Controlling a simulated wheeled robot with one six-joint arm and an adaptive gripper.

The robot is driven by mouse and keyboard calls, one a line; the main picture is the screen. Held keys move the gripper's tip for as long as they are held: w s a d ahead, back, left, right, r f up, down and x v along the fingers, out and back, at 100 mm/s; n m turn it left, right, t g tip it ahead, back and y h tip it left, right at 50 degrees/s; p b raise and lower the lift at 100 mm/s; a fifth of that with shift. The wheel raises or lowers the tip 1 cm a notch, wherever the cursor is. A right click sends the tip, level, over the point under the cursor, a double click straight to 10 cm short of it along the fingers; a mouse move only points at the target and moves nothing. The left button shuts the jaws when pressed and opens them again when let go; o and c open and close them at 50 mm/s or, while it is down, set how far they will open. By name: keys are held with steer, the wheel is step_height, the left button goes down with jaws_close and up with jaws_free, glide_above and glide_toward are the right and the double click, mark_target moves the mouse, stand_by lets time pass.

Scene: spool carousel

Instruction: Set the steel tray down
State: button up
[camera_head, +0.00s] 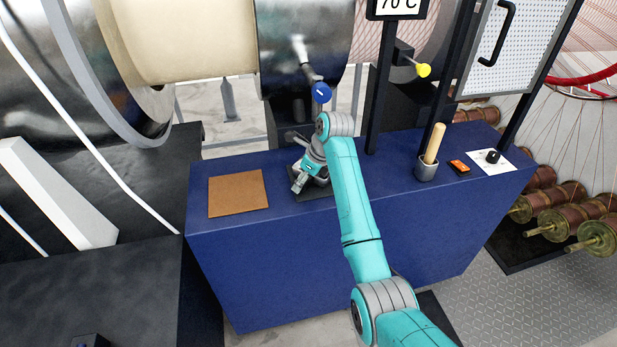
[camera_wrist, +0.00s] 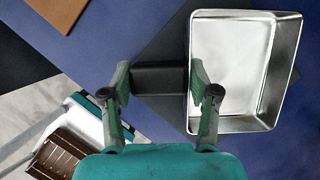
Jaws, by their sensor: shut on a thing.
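The steel tray (camera_wrist: 229,127) is a shiny, empty, rectangular pan in the right half of the wrist view. A black block-like handle (camera_wrist: 160,78) at its left side lies between my gripper's fingers (camera_wrist: 160,85), which are shut on it. A dark mat (camera_wrist: 165,45) shows beneath and beside the tray in the wrist view. In the head view my gripper (camera_head: 308,178) is low over the blue bench, at the dark mat (camera_head: 318,191). The tray is mostly hidden by my arm there. I cannot tell whether it touches the mat.
The blue bench (camera_head: 290,245) holds a brown square board (camera_head: 238,194) left of my gripper. To the right are a grey cup with a wooden handle (camera_head: 427,168), an orange item (camera_head: 459,167) and a black knob on a white sheet (camera_head: 493,157). Large rollers (camera_head: 180,35) stand behind.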

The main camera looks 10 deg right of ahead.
steer(key=shift+a+f, duration=0.1)
steer(key=shift+f, duration=0.2)
steer(key=o, duration=1.3)
steer(key=shift+f, duration=0.1)
steer(key=shift+o, duration=0.2)
